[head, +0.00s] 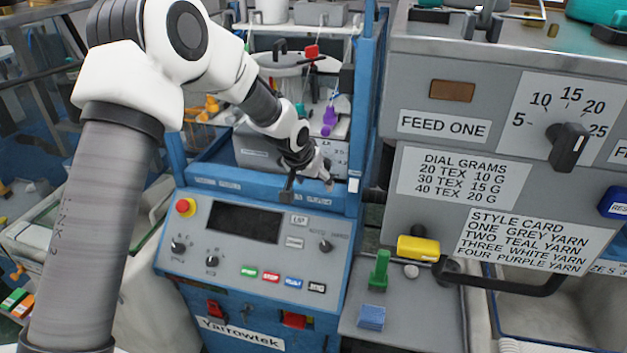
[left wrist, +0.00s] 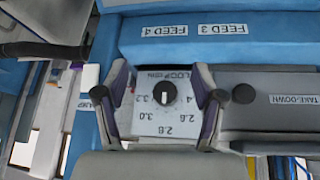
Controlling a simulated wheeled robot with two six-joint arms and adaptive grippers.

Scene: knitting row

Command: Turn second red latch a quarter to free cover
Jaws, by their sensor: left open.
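Two red latches sit on the blue machine front below the control panel in the head view: the left red latch (head: 215,310) and the right red latch (head: 294,320). The front cover (head: 240,333) with the Yarrowtek label lies between and below them, cut off by the frame's lower edge. Both latches are small, and I cannot tell their exact turn. My left gripper (head: 310,182) is open above the panel's upper right, well above both latches. In the left wrist view its open fingers (left wrist: 167,95) frame a dial plate, with nothing held. My right gripper is not in view.
The control panel (head: 250,250) has knobs, coloured buttons and a red stop button (head: 185,207). A black loop dial (left wrist: 164,93) shows between my fingers. At right, a grey shelf (head: 400,325) holds green, blue and yellow pieces beside a black handle (head: 510,284).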

